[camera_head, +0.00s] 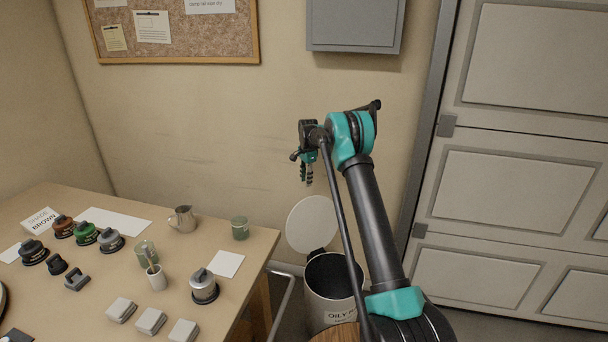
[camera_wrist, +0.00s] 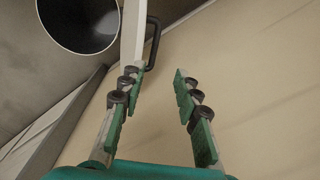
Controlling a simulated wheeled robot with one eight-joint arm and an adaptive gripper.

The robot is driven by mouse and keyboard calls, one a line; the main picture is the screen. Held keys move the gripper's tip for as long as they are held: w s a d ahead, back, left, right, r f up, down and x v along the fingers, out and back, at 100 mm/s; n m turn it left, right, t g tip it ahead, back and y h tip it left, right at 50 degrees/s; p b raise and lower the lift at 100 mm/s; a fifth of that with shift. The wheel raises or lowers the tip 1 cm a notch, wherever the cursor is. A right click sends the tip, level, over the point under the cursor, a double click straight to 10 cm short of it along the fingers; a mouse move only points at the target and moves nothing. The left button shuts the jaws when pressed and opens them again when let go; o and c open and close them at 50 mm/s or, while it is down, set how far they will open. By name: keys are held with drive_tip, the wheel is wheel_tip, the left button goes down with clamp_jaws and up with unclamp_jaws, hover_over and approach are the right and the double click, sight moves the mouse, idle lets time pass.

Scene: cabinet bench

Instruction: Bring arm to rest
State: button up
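My gripper (camera_head: 307,174) hangs fingers-down at the end of my raised arm, right of the table and in front of the beige wall. In the wrist view my gripper (camera_wrist: 160,85) shows two green-padded fingers spread apart with nothing between them. It is above and clear of the table and of the open bin below. My arm rises from the lower right of the head view and bends at the top.
The wooden table (camera_head: 170,262) at left holds tins, cups, a metal jug (camera_head: 183,219) and pale blocks. An open bin (camera_head: 331,283) with its lid (camera_head: 312,222) raised stands right of it. A grey wall box (camera_head: 353,24) hangs above; a panelled door (camera_head: 500,190) is at right.

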drive_tip(key=s+d+r+n+t, duration=0.1)
drive_tip(key=s+d+r+n, duration=0.2)
drive_tip(key=s, duration=0.6)
drive_tip(key=s+d+r+n, duration=0.1)
drive_tip(key=s+d+r, duration=0.2)
drive_tip(key=s+r, duration=0.35)
drive_tip(key=s+d+r+n+t, duration=0.1)
drive_tip(key=s+d+r+n, duration=0.15)
drive_tip(key=s, duration=0.85)
drive_tip(key=s+d+f+n, duration=0.1)
drive_tip(key=s+f+n, duration=0.1)
drive_tip(key=s, duration=0.8)
drive_tip(key=s+d+f+n+t, duration=0.1)
drive_tip(key=s+f+n, duration=0.1)
drive_tip(key=s, duration=0.8)
drive_tip(key=s+d+f+n, duration=0.2)
drive_tip(key=s+f, duration=0.1)
drive_tip(key=s, duration=0.7)
drive_tip(key=shift+s+f, duration=0.2)
drive_tip(key=shift+s, duration=0.1)
drive_tip(key=shift+a, duration=0.1)
